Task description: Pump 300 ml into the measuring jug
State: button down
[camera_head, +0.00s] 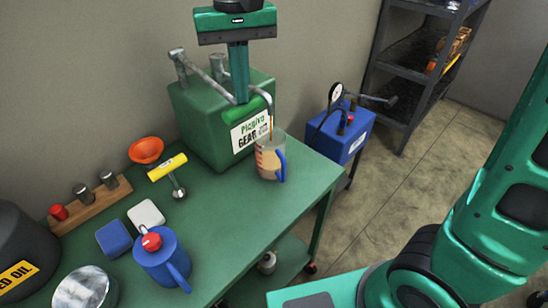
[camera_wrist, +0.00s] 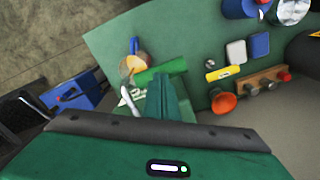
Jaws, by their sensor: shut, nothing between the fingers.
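The measuring jug (camera_head: 268,162), clear with red-orange marks and a blue handle, stands on the green bench under the spout; it also shows in the wrist view (camera_wrist: 134,64). A brown stream falls from the spout (camera_head: 267,97) into it, and brownish liquid is inside; I cannot read the level. The green gear oil tank (camera_head: 207,125) stands behind it, with a metal pump lever ending in a green grip (camera_head: 250,106), also in the wrist view (camera_wrist: 162,71). My gripper (camera_head: 241,98) is shut and points down, its fingertips at the grip; whether they touch is unclear.
On the bench (camera_head: 225,220) are an orange funnel (camera_head: 146,150), a yellow-handled tool (camera_head: 167,167), a blue can (camera_head: 163,262), a metal bowl (camera_head: 85,289) and a dark drum (camera_head: 22,250). A blue pump unit (camera_head: 345,137) and shelving (camera_head: 410,75) stand beyond the bench's right edge.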

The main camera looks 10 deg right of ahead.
dwell(0.4)
notch_tip(320, 180, up, 11)
jog(key=shift+r, duration=0.15)
dwell(0.9)
dwell(0.8)
jog(key=shift+f, duration=5.35)
jog(key=shift+f, duration=0.3)
notch_tip(320, 180, up, 11)
jog(key=shift+r, duration=0.15)
